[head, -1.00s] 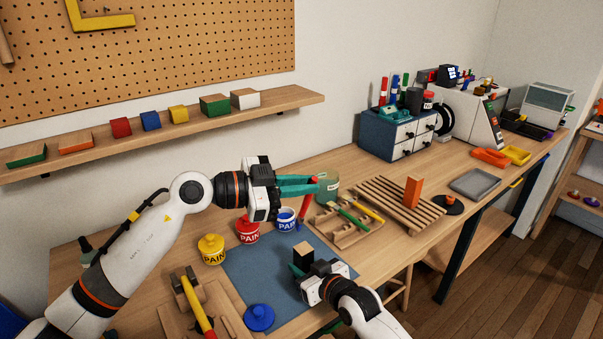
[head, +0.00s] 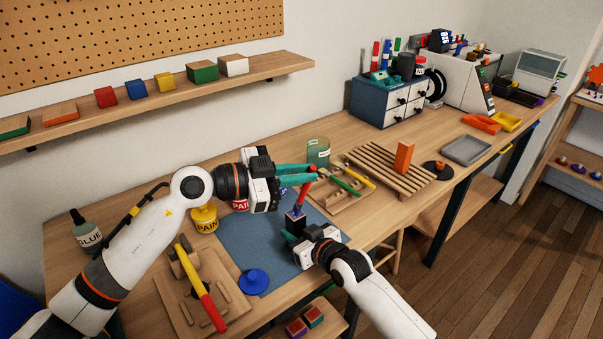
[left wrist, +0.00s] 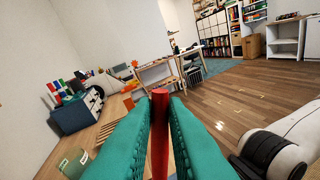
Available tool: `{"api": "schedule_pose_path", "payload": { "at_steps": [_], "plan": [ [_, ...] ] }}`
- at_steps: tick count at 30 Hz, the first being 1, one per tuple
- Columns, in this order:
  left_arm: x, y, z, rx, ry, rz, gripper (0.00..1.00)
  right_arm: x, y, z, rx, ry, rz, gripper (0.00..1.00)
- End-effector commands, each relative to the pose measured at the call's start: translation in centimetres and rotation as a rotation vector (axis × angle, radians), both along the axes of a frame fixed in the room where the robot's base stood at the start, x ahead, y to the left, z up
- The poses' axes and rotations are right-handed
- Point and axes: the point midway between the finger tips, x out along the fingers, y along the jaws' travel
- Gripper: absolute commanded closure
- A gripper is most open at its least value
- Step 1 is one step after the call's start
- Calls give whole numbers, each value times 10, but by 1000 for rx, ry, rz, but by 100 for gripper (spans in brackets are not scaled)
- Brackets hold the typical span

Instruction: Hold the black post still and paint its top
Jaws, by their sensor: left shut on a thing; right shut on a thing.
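My left gripper (head: 308,174) is shut on a brush with a red handle (head: 304,192), held upright with its blue-coloured tip down. The handle also shows between the green fingers in the left wrist view (left wrist: 159,125). The brush tip is right at the top of the black post (head: 295,224); I cannot tell whether it touches, and the top is mostly hidden. My right gripper (head: 292,238) is shut on the post low down, over the blue mat (head: 245,237). The red paint can (head: 240,205) is partly hidden behind my left gripper; the yellow paint can (head: 204,219) stands left of it.
A blue lid (head: 254,281) lies on the mat's front edge. A wooden tray with a yellow-and-red hammer (head: 203,297) is at the front left. A green jar (head: 318,152), a brush tray (head: 345,200) and a slatted rack (head: 385,175) stand to the right.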

Motion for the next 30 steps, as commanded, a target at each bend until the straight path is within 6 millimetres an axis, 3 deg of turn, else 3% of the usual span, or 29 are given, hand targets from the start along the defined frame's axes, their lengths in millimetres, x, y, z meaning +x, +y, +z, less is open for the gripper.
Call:
{"api": "schedule_pose_path", "payload": {
  "at_steps": [8,12,30],
  "plan": [
    [21,15,0,0,1,1,100,0,0,0,0,0,0,91],
    [19,14,21,1,-6,-2,100,0,0,0,0,0,0,91],
    [19,14,73,1,-3,-1,100,0,0,0,0,0,0,91]
  ]
}}
